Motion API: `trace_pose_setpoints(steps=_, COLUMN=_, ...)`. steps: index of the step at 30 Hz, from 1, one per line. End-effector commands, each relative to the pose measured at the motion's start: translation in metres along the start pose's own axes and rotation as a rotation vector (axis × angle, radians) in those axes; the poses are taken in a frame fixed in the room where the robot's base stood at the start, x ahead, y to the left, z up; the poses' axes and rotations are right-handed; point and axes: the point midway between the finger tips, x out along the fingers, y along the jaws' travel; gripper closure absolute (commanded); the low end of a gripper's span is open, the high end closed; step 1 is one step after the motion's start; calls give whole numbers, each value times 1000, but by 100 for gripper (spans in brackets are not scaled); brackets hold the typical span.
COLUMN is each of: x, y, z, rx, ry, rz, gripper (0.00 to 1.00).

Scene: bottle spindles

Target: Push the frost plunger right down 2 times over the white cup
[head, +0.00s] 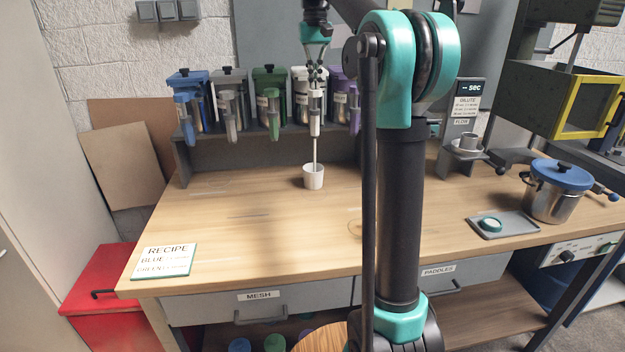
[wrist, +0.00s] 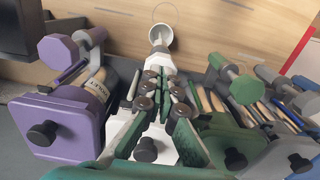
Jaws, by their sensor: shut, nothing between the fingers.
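The white dispenser (head: 298,92), whose label is too small to read, stands on the rack between the green and purple ones. Its white plunger and nozzle (head: 315,118) face front. My gripper (head: 315,72) is shut and empty, pointing down right at the top of that plunger; whether it touches is hard to tell. It also shows in the wrist view (wrist: 160,75), covering much of the white dispenser. A thin pale stream (head: 315,150) runs from the nozzle into the white cup (head: 313,179) on the table below. The cup also shows in the wrist view (wrist: 160,38).
Blue (head: 187,92), grey (head: 231,90), green (head: 270,88) and purple (head: 340,95) dispensers flank the white one closely. A recipe card (head: 163,262) lies at front left. A lidded pot (head: 556,190) and a tray (head: 502,228) are at right. The table's middle is clear.

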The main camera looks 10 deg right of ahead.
Motion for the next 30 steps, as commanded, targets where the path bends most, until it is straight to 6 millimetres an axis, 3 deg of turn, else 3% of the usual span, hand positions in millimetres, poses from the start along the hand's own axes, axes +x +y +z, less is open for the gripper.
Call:
trace_pose_setpoints(steps=17, x=27, y=0, z=0, rx=0, ry=-1, rz=0, gripper=100)
trace_pose_setpoints(steps=23, x=25, y=0, z=0, rx=0, ry=-1, rz=0, gripper=100)
trace_pose_setpoints(steps=30, x=10, y=0, z=0, rx=0, ry=-1, rz=0, gripper=100)
